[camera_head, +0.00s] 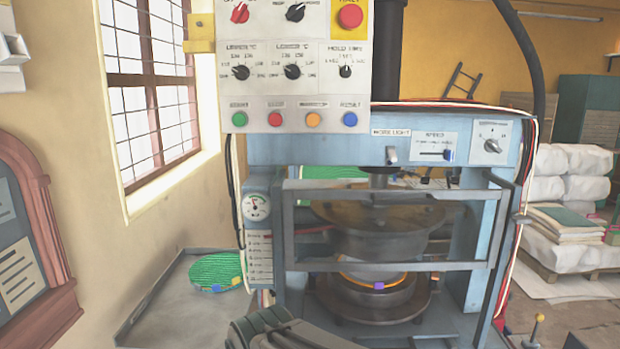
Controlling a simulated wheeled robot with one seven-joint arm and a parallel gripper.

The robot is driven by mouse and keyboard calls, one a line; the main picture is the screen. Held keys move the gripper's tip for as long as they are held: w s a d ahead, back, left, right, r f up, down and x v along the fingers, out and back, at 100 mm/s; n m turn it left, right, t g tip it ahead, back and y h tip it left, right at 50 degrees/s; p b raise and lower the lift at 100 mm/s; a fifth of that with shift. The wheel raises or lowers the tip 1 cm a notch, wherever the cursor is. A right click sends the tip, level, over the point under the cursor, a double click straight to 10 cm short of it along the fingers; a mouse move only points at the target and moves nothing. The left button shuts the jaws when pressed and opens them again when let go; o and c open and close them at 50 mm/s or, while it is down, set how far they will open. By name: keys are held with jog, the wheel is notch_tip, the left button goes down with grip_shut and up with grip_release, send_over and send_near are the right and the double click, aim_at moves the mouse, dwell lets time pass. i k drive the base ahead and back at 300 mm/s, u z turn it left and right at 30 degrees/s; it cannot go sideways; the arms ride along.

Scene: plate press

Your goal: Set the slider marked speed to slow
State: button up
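The speed slider is on a white label plate (434,147) marked SPEED, on the blue upper beam of the press. The small print above the slot is too small to read, so I cannot tell which end is slow. Nothing covers the slider. A dark grey ridged part, probably of my arm, shows at the bottom edge, well below and left of the slider. I cannot make out my gripper's fingers.
Left of the slider is a work light switch (392,154); right is a rotary knob (492,145). A control panel (293,105) with knobs and coloured buttons hangs upper left. A grey guard frame (390,266) crosses the press below.

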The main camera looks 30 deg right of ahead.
aim_at(448, 154)
jog(key=z, duration=0.4)
jog(key=k, duration=0.5)
jog(key=z, duration=1.05)
jog(key=i, duration=0.9)
jog(key=u, duration=0.35)
